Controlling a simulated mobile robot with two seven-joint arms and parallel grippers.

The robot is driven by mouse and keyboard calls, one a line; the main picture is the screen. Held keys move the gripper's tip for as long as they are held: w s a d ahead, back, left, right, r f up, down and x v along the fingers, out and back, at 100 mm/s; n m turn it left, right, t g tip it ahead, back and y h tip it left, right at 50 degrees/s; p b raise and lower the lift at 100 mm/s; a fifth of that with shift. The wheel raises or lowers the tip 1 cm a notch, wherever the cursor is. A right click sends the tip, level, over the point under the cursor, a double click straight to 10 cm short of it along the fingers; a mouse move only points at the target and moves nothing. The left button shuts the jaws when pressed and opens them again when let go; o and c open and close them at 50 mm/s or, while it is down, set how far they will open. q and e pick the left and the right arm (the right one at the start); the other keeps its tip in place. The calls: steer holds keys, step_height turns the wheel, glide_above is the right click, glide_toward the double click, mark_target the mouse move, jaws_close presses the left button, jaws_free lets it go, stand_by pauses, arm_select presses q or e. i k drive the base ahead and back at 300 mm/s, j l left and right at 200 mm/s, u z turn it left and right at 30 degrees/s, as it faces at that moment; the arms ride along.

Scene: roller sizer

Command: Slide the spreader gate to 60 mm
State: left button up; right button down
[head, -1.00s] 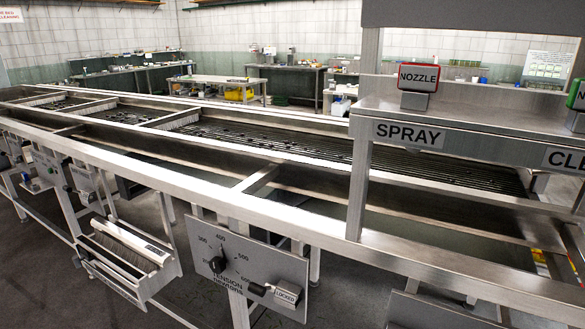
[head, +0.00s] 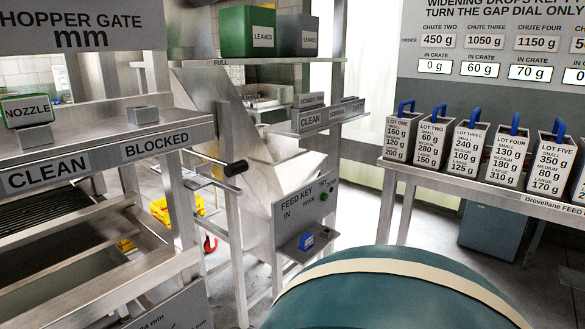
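No part that I can surely name as the spreader gate shows in the head view. A grey sign reading "HOPPER GATE mm" (head: 82,27) is cut off at the upper left; no scale figures show on it. A metal bar with a black handle (head: 235,168) sticks out at the left of the pale sloping hopper (head: 283,165). I cannot tell whether this handle belongs to the gate. Neither of my grippers is in view.
A shelf edge reading "CLEAN" and "BLOCKED" (head: 158,142) carries a green NOZZLE block (head: 27,110). A feed key panel (head: 300,218) stands below the hopper. Lot bins with blue handles (head: 433,138) line a bench at right. Green (head: 246,32) and grey (head: 297,33) bins stand above.

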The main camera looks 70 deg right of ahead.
mark_target(239, 167)
steer(key=z, duration=1.85)
